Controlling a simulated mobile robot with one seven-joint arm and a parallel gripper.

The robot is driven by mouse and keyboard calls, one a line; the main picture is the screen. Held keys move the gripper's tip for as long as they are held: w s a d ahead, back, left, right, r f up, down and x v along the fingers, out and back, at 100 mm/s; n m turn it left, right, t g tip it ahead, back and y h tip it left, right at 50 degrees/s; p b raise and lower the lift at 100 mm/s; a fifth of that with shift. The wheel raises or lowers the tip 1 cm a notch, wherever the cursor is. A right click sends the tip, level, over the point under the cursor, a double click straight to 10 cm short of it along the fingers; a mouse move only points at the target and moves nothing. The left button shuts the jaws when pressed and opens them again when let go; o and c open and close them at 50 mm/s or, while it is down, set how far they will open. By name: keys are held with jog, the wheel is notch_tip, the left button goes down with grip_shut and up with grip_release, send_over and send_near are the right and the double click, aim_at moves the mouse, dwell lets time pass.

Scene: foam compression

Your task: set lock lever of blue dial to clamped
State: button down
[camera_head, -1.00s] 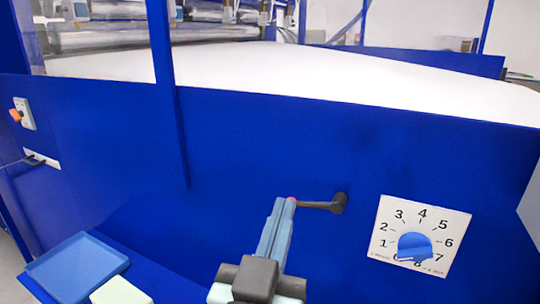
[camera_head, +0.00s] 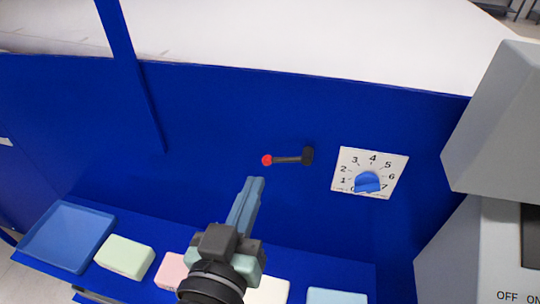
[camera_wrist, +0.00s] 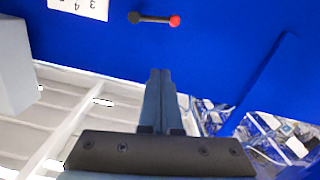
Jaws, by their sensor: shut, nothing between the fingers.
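The lock lever (camera_head: 290,159) is a short black arm with a red ball at its left end and a black pivot at its right. It lies about level on the blue panel, left of the blue dial (camera_head: 367,182) on its white numbered plate. The lever also shows in the wrist view (camera_wrist: 154,18), near the top. My gripper (camera_head: 256,181) is shut and empty, below and left of the lever, apart from its red ball. In the wrist view the closed fingers (camera_wrist: 160,74) point up, below the lever.
A shelf below the panel holds a blue tray (camera_head: 40,254) and several foam blocks, including a green one (camera_head: 124,257) and a pink one (camera_head: 172,271). A grey machine housing (camera_head: 505,120) stands at the right. White foam (camera_head: 300,40) lies above the panel.

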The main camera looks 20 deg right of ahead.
jog(key=shift+w+d+f+p, duration=0.85)
jog(key=shift+w+d, duration=0.25)
jog(key=shift+w, duration=0.3)
jog(key=shift+w+d+f+p, duration=0.6)
jog(key=shift+w+d+p, duration=0.3)
jog(key=shift+w+d, duration=0.4)
jog(key=shift+w+d+f+p, duration=0.75)
jog(key=shift+w+d+p, duration=0.2)
jog(key=shift+w, duration=0.6)
